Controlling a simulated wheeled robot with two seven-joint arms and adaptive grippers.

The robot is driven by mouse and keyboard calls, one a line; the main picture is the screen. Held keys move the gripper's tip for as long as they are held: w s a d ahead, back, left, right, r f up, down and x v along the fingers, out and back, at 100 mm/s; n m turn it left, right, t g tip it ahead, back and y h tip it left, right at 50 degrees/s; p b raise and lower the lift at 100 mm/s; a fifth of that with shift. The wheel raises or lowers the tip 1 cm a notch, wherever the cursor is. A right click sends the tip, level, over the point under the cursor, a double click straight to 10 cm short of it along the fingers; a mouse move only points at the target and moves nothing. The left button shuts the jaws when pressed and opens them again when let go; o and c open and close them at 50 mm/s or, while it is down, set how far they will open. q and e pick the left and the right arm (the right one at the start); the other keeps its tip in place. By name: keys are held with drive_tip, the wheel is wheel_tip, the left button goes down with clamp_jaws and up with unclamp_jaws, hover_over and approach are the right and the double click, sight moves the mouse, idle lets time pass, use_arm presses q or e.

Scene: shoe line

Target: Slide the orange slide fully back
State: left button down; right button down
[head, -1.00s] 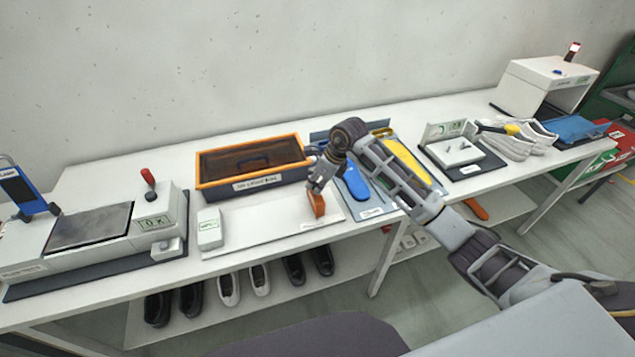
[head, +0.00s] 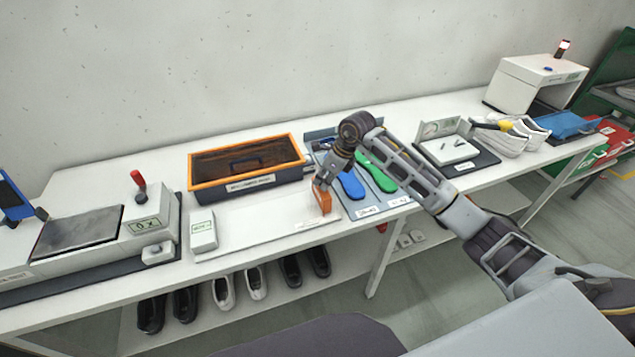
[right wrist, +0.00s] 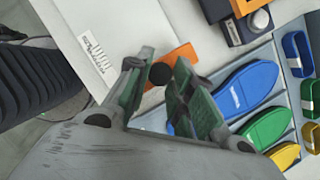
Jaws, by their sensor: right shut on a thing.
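The orange slide (head: 323,201) stands near the right end of a long white board (head: 262,229) on the bench. My right gripper (head: 322,184) comes down on it from above. In the right wrist view the orange slide (right wrist: 184,55) shows as a strip just beyond the fingertips. A dark round knob (right wrist: 160,74) sits between the two fingers of my right gripper (right wrist: 160,70), which are shut on it. The gripper hides part of the slide. My left gripper is in no view.
An orange-rimmed box (head: 250,181) stands behind the board. A small white block (head: 203,231) is at the board's left end. A tray with blue (head: 350,186) and green (head: 379,170) insoles lies right of the slide. The middle of the board is clear.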

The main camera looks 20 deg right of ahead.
drive_tip(key=shift+d, duration=0.65)
drive_tip(key=c, duration=1.2)
unclamp_jaws()
drive_tip(key=shift+d, duration=0.15)
drive_tip(key=shift+r, duration=0.15)
drive_tip(key=v, duration=1.1)
drive_tip(key=shift+d+r, duration=0.15)
drive_tip(key=shift+r, duration=0.15)
drive_tip(key=shift+s, duration=0.15)
